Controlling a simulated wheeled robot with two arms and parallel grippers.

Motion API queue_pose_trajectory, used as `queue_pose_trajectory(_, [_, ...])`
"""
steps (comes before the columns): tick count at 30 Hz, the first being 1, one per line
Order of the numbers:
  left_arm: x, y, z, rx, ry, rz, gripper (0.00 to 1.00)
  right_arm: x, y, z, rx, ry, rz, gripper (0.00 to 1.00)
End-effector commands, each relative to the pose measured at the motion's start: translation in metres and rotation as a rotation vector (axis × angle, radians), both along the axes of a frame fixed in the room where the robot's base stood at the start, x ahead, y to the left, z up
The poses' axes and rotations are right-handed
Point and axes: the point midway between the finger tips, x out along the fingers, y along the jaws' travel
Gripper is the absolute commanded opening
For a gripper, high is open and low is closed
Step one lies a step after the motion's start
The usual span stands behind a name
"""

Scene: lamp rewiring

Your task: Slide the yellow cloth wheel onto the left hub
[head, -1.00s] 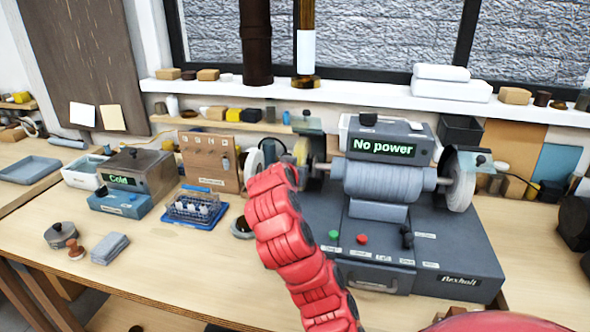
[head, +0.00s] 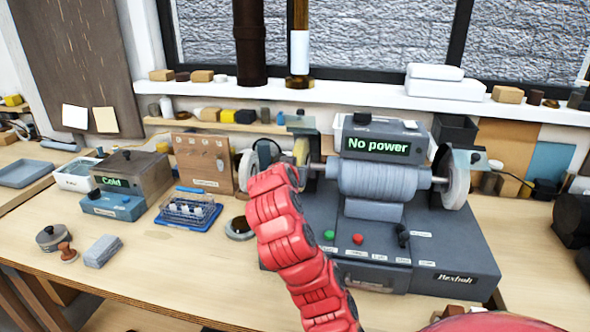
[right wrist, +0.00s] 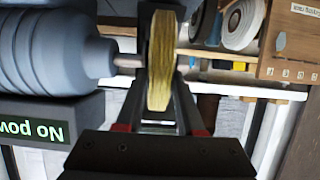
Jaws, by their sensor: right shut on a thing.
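The yellow cloth wheel (head: 301,152) is upright at the left end of the grey bench grinder, partly behind my red right arm. In the right wrist view, the wheel (right wrist: 161,60) is edge-on between the two fingers of my right gripper (right wrist: 162,100), which is shut on it. The left hub's shaft (right wrist: 126,61) reaches from the motor to the wheel's face. I cannot tell whether the wheel is around the shaft or only against its end. In the head view, my right gripper's fingers are mostly hidden by my arm. My left gripper is not in view.
The grinder (head: 375,182) shows "No power" and has a pale wheel (head: 456,178) on its right side. A wooden board (head: 203,162), a blue tray with a rack (head: 190,212) and a "Cold" box (head: 131,176) stand to the left.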

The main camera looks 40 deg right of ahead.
Motion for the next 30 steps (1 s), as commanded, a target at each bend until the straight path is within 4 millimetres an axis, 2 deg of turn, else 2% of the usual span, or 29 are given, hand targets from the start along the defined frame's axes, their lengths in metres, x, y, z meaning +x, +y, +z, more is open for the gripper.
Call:
queue_pose_trajectory(26, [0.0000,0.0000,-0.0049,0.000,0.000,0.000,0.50,-0.0068,-0.0061,0.0000,0.000,0.000,-0.002,0.00])
queue_pose_trajectory(27, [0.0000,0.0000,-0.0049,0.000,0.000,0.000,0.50,-0.0067,-0.0061,0.0001,0.000,0.000,-0.002,0.40])
queue_pose_trajectory(30, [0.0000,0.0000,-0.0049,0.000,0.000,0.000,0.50,-0.0068,-0.0061,0.0000,0.000,0.000,-0.002,0.58])
